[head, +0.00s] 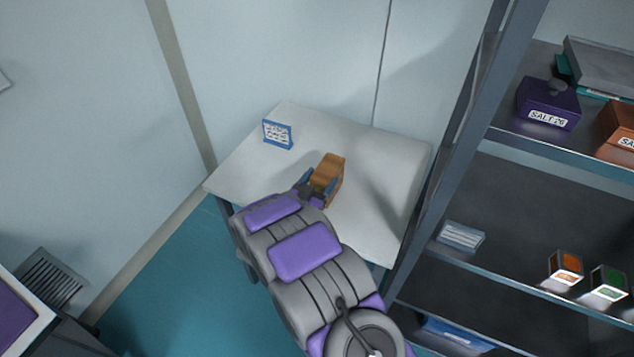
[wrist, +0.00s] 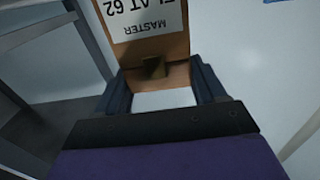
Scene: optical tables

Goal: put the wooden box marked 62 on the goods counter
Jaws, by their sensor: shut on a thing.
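The wooden box (head: 328,174) is brown, and in the wrist view the box (wrist: 176,50) shows a white label reading "MASTER FLAT 62" upside down. My gripper (head: 313,190) is shut on the box, with a dark finger on each side of it in the wrist view (wrist: 163,92). The box is over the middle of a white-topped table (head: 380,210), which looks like the goods counter. I cannot tell whether the box touches the top. Its lower side is partly hidden by my gripper.
A small blue-framed sign (head: 277,134) stands at the table's back left. A dark shelf rack (head: 468,140) rises close to the table's right edge, holding a purple box marked SALT 26 (head: 548,104) and other goods. The wall is behind. The table's right half is clear.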

